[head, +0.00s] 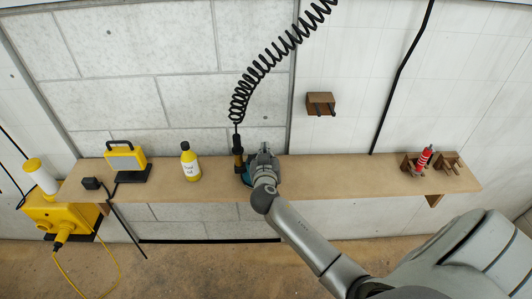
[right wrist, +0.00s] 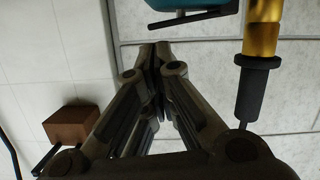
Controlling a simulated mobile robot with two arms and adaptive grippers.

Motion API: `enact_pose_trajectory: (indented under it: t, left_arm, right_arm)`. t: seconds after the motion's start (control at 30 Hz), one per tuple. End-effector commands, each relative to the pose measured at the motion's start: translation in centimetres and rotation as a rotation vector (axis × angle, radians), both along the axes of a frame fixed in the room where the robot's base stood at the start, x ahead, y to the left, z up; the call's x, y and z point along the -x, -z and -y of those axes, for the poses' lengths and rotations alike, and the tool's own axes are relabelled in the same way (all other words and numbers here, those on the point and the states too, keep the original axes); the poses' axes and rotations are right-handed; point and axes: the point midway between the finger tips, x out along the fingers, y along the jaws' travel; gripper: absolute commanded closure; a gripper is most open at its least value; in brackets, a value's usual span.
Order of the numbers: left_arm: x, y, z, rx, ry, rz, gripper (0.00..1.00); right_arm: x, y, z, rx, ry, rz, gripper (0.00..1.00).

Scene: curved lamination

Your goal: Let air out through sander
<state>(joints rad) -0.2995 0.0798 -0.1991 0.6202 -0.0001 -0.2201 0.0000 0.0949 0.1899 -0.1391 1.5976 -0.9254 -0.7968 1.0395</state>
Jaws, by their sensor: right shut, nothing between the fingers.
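The sander (head: 245,179) is a teal and black tool on the wooden shelf, mostly hidden behind my right gripper and forearm. Part of its teal body (right wrist: 190,18) shows at the top edge of the right wrist view. A brass-coloured fitting (head: 238,143) with a black end joins the sander's side to a black coiled air hose (head: 262,65). The fitting (right wrist: 262,38) is also beside my fingers in the right wrist view. My right gripper (head: 265,149) is shut and empty, close to the sander; contact cannot be told. My left gripper is not in view.
On the shelf (head: 330,172) stand a yellow bottle (head: 190,163) and a yellow work lamp (head: 125,158) to the left. A red tool (head: 424,159) sits in a wooden holder at the right. A wooden wall block (head: 320,101) has dark pegs.

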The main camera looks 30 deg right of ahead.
Motion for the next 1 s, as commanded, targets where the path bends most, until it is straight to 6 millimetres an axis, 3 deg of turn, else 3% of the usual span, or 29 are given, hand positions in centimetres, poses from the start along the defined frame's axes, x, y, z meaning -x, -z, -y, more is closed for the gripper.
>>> enact_pose_trajectory:
  t: [0.43, 0.7, 0.77, 1.0]
  left_arm:
    - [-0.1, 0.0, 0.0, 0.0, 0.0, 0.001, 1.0]
    - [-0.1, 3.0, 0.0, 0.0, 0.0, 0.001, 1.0]
    - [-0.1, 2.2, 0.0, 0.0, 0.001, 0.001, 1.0]
    - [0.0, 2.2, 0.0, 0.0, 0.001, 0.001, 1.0]
  right_arm:
    - [0.1, 0.7, 0.0, -0.001, -0.001, 0.001, 1.0]
    - [0.3, 2.5, 0.3, -0.078, 0.0, 0.046, 1.0]
    - [0.3, 1.7, 0.3, -0.071, -0.002, 0.042, 1.0]
    - [0.3, 1.8, 0.3, -0.07, -0.001, 0.04, 1.0]
